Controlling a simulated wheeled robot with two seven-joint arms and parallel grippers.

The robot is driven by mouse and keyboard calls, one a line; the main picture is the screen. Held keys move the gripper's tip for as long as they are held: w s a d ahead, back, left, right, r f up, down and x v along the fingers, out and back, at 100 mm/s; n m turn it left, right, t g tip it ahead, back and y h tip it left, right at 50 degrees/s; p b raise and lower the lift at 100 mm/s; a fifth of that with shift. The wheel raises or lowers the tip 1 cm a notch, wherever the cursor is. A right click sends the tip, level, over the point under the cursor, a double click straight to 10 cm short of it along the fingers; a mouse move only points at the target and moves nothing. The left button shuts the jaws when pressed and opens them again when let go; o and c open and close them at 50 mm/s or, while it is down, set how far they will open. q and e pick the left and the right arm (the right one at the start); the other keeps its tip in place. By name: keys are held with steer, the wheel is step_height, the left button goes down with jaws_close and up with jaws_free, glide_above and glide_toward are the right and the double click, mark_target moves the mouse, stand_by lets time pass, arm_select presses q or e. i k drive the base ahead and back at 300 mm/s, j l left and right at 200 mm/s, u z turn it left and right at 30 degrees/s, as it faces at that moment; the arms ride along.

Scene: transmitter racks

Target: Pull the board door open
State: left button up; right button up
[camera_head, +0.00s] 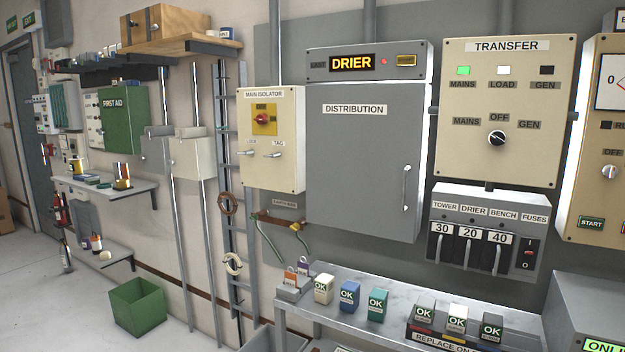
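The board door is the grey door labelled DISTRIBUTION (360,160) on the wall, below a DRIER header panel (365,62). It looks shut, with its front flat against the cabinet. A vertical metal bar handle (406,187) is on the door's right side, below mid-height. What is behind the door is hidden. Neither of my grippers shows in the head view, and nothing touches the door or its handle.
The main isolator box (271,140) is left of the door, and the TRANSFER panel (503,110) and fuse unit (484,240) are right. A metal bench (345,318) with several OK-labelled blocks stands below. A green bin (138,306) is on the left floor.

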mark_target(365, 143)
steer(key=i+u, duration=0.5)
steer(key=i, duration=0.8)
steer(key=i+j+z, duration=0.15)
steer(key=i+z, duration=0.2)
steer(key=i+j+z, duration=0.15)
steer(key=z, duration=0.15)
steer(key=i+j+z, duration=0.35)
steer(key=k+l, duration=0.05)
